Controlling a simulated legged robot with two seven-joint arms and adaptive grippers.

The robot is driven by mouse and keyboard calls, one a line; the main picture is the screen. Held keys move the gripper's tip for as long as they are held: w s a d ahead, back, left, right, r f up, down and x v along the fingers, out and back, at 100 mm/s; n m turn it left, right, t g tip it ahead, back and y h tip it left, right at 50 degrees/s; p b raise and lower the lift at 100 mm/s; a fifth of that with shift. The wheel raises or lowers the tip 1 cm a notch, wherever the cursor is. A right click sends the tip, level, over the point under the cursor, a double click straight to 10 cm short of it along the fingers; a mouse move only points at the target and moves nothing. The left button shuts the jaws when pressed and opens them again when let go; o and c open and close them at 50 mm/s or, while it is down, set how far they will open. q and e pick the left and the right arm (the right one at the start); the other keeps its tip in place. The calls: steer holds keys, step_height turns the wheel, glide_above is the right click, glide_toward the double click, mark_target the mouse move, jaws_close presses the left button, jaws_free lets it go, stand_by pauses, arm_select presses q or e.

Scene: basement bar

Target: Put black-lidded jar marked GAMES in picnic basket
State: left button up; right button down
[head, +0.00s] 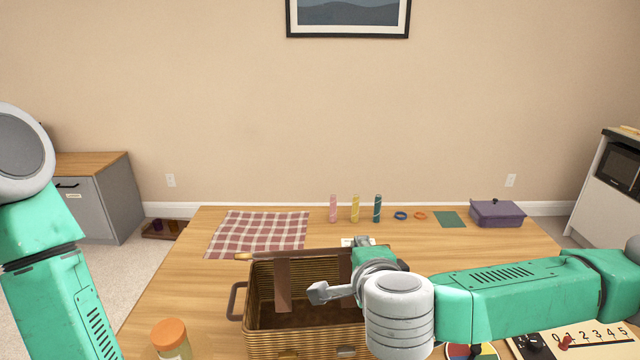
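The wicker picnic basket (258,340) stands open on the wooden table in front of me, with a brown strap hanging inside it. No jar with a black lid and the word GAMES can be made out. A jar with an orange lid (170,338) stands left of the basket at the bottom edge; its label is not readable. My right arm comes in from the right and reaches over the basket, hiding its right part. My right gripper (330,291) is partly visible above the basket opening; its fingers are not clear. My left arm shows at the left edge, its gripper out of view.
A numbered board (600,338) is at front right.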

steer(key=shift+g, duration=0.7)
steer(key=shift+w+a+r, duration=0.15)
steer(key=shift+w+r, duration=0.8)
steer(key=shift+w, duration=0.2)
steer(key=shift+w+a+r, duration=0.1)
steer(key=shift+w+r, duration=0.85)
steer(key=shift+w, duration=0.15)
steer(key=shift+g, duration=0.7)
steer(key=w+r, duration=0.1)
steer(key=w, duration=0.2)
steer(key=w+r, duration=0.1)
steer(key=w, duration=0.1)
steer(key=shift+a+r, duration=0.2)
steer(key=shift+r, duration=0.1)
arm_select(q)
steer(key=w+d+r, duration=0.2)
steer(key=w+r, duration=0.6)
steer(key=w+d+r, duration=0.2)
steer(key=w+r, duration=0.6)
steer(key=w+d, duration=0.8)
steer(key=d, duration=0.4)
step_height(320, 180, down, 11)
steer(key=shift+w+f, duration=0.2)
steer(key=shift+w, duration=0.15)
